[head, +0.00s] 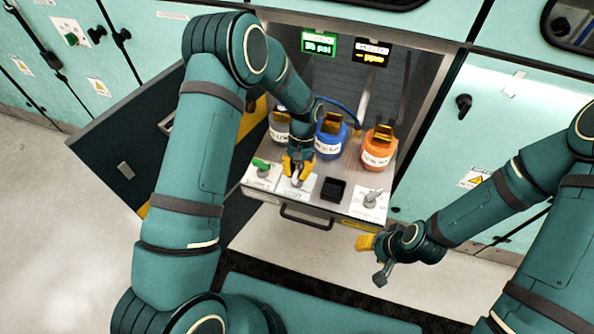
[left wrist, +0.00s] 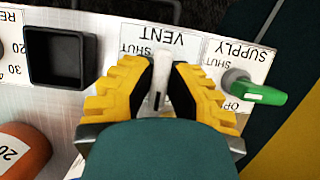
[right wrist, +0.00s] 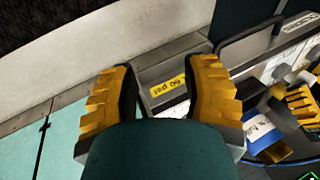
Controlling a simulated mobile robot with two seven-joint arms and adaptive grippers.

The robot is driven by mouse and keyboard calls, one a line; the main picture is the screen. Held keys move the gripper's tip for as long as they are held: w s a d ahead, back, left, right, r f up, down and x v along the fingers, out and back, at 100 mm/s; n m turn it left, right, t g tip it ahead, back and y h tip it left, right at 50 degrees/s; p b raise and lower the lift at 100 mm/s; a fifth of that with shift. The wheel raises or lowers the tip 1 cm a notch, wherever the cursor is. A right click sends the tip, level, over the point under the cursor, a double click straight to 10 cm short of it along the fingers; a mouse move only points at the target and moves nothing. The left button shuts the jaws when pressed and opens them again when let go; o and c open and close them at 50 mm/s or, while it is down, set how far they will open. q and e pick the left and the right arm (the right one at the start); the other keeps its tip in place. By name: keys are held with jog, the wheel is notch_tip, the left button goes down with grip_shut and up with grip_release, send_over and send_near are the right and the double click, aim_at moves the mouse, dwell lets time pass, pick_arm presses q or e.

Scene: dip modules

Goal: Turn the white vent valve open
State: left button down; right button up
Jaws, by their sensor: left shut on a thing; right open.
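The white vent valve (left wrist: 159,88) sits on a white plate marked VENT in the left wrist view. Its narrow handle lies between the yellow fingers of my left gripper (left wrist: 160,78), pointing toward the VENT lettering. My left gripper (head: 297,172) is shut on this handle at the front of the drawer panel. In the head view its fingers mostly hide the valve. The word SHUT shows on the plate; other marks are hidden by the fingers. My right gripper (head: 373,260) is open and empty in front of the drawer, also seen in the right wrist view (right wrist: 162,75).
A green supply valve (left wrist: 258,90) stands beside the vent plate. A black square recess (head: 333,189) and a grey regulator knob (head: 370,199) are to the right. Blue (head: 329,138) and orange (head: 378,150) containers stand behind. An open door (head: 120,150) is at left.

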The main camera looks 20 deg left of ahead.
pick_arm(q)
jog(key=shift+s+f, duration=0.1)
jog(key=c, duration=0.9)
grip_release()
jog(key=shift+c, duration=0.2)
jog(key=v, duration=1.2)
